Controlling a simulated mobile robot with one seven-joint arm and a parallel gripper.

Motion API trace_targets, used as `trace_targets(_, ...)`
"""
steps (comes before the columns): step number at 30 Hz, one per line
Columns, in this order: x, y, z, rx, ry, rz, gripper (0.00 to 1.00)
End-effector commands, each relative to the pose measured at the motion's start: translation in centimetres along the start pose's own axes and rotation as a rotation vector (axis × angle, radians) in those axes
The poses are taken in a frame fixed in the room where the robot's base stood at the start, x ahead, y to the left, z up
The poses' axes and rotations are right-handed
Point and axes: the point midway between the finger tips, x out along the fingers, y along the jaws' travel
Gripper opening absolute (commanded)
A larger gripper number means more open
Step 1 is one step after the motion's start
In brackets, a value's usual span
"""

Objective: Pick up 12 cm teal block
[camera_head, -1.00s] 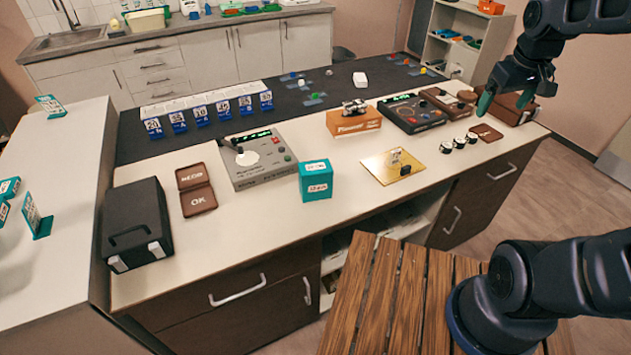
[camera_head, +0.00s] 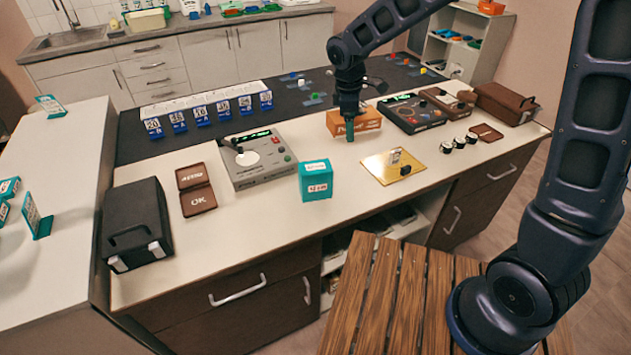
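The teal block (camera_head: 316,181) stands on the pale counter (camera_head: 262,216), right of the grey console and near the front edge. It has white labels on its top and front; the front one seems to read 12 cm. My gripper (camera_head: 350,136) points down in front of the orange box, behind and to the right of the teal block and apart from it. Its teal-coloured fingertips look close together, but I cannot make out whether there is a gap.
The grey console (camera_head: 258,160) stands just left of the block. The orange box (camera_head: 366,121) is behind my gripper, and a gold plate (camera_head: 393,167) lies to the right. A black case (camera_head: 136,224) stands at the left end. Bare counter lies in front of the block.

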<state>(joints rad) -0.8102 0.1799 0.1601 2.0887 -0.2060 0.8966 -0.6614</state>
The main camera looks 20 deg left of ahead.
Motion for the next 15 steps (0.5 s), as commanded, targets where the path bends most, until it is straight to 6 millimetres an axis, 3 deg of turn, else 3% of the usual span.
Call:
trace_targets(1,1.1,-0.7,-2.4,-0.067,-0.008,-0.009,0.85)
trace_targets(6,3.8,-3.0,-8.0,-0.244,-0.024,-0.028,0.85)
trace_targets(10,5.1,-4.3,-10.6,-0.326,-0.030,-0.036,0.85)
trace_targets(15,6.1,-4.9,-11.6,-0.363,-0.034,-0.040,0.85)
